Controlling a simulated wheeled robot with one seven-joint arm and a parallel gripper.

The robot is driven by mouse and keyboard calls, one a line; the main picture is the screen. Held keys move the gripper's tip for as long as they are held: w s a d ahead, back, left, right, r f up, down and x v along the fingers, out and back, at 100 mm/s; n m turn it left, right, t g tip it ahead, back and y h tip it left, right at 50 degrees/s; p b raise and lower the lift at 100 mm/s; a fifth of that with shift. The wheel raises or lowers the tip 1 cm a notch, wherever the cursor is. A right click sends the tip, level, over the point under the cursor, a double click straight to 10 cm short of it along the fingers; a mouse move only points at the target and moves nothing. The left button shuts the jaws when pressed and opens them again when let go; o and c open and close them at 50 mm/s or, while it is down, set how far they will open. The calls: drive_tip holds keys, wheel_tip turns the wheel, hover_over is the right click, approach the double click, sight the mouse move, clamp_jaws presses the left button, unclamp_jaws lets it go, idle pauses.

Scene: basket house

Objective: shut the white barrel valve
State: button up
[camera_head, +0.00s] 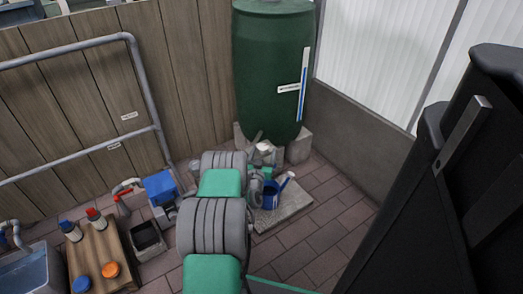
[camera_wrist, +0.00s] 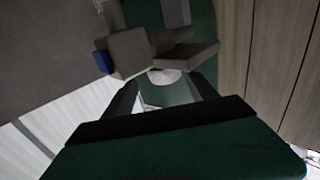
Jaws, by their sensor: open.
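The dark green barrel (camera_head: 272,70) stands on grey blocks in the corner, with a blue level strip on its side. A small white part, apparently the barrel valve (camera_head: 264,148), shows low on its front, just past the end of my arm. In the wrist view a white rounded piece (camera_wrist: 166,76), likely the same valve, lies beyond and between the fingertips. My gripper (camera_wrist: 167,84) is open, with dark fingers spread either side of it. I cannot tell whether they touch it. In the head view my arm hides most of the gripper. The handle's angle is unclear.
A blue watering can (camera_head: 274,194) stands on a pale slab (camera_head: 292,207) right of my arm. Paving at right is clear before the low wall (camera_head: 365,130).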

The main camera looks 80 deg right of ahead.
drive_tip(key=d+b, duration=0.1)
drive_tip(key=d, duration=0.1)
drive_tip(key=w+d+b, duration=0.1)
drive_tip(key=d, duration=0.2)
drive_tip(key=shift+w+d, duration=0.2)
drive_tip(key=shift+d, duration=0.35)
drive_tip(key=shift+c, duration=0.5)
drive_tip(key=c, duration=1.3)
drive_tip(key=shift+o, duration=0.2)
